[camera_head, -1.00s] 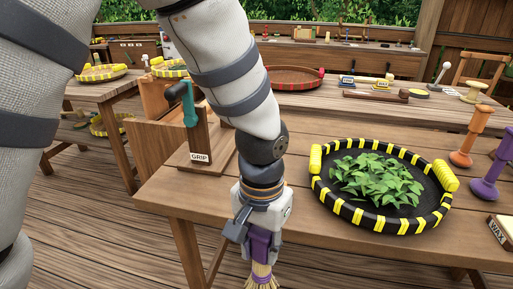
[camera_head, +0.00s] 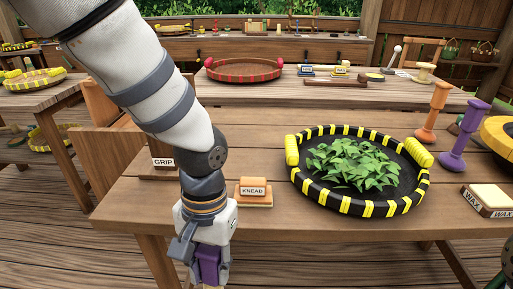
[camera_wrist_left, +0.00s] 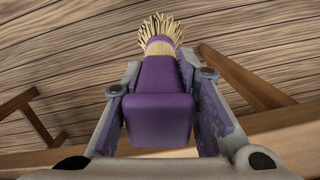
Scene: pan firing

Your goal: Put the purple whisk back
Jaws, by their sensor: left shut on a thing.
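The purple whisk (camera_head: 208,264) has a block-like purple handle and straw-coloured bristles. My left gripper (camera_head: 205,270) is shut on its handle, in front of the table's near edge, at the bottom of the head view. In the left wrist view the whisk's handle (camera_wrist_left: 160,105) sits between the two fingers of my left gripper (camera_wrist_left: 160,88). Its bristles (camera_wrist_left: 161,32) point away from the gripper, over the plank floor. In the head view the bristles are mostly cut off by the bottom edge. My right gripper is not in view.
A black pan with yellow stripes (camera_head: 341,202) holds green leaves on the table (camera_head: 275,228). A KNEAD block (camera_head: 252,191) and GRIP sign (camera_head: 164,163) stand left of it. Orange (camera_head: 434,112) and purple (camera_head: 465,135) upright tools and a WAX block (camera_head: 487,200) stand right.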

